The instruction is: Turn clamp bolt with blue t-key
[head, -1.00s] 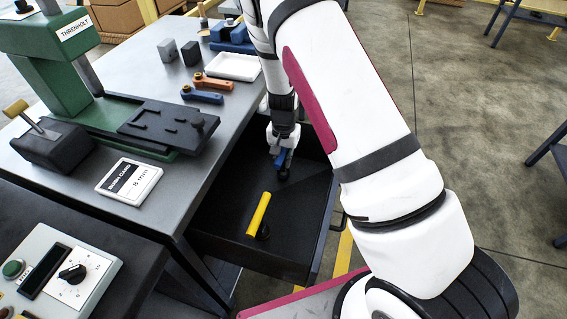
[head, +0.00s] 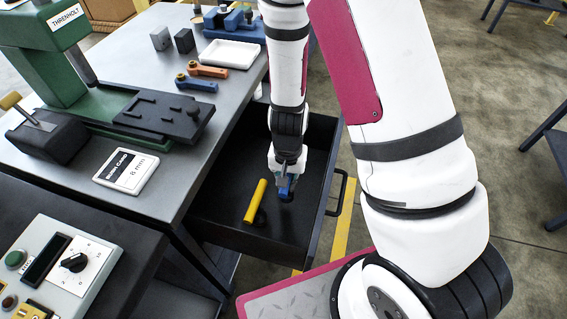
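My gripper (head: 287,180) is low over the open drawer (head: 318,190), fingers pointing down. It appears shut on the blue t-key (head: 286,187), whose dark end points down; the fingers are small and partly hidden. I cannot tell whether the key touches the drawer floor. A yellow t-key (head: 255,201) lies in the drawer just left of it. The green press (head: 60,60) marked THRENHOLT carries a dark plate (head: 150,112). A dark round stud, possibly the clamp bolt (head: 193,109), stands near the plate's right end.
Orange (head: 208,70) and blue (head: 196,84) levers, a white tray (head: 231,54) and two small blocks (head: 161,39) stand farther back. A control box (head: 60,262) is at lower left. The drawer walls surround my gripper.

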